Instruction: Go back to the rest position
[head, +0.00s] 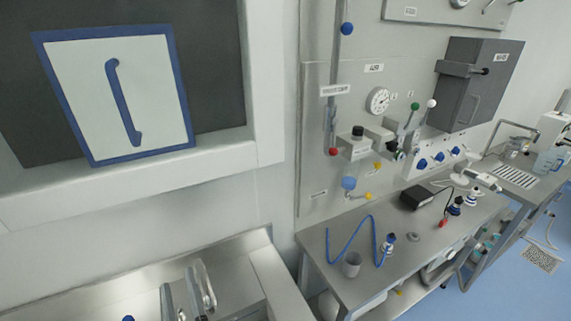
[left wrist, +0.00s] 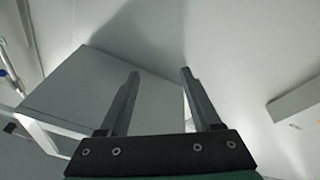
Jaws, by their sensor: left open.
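My left gripper (head: 186,288) shows at the bottom of the head view as grey metal fingers, low in front of a pale steel surface. In the left wrist view its two dark fingers (left wrist: 158,76) stand well apart with nothing between them, so it is open and empty. Beyond the fingers is a plain grey panel (left wrist: 75,85) and a pale wall. My right gripper is in neither view.
A window panel with a blue frame and blue handle (head: 124,100) is at upper left. A steel bench (head: 330,245) at right holds a grey cup (head: 351,264), a blue hose (head: 343,247) and small bottles. Valves and a gauge (head: 378,100) are on the wall behind.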

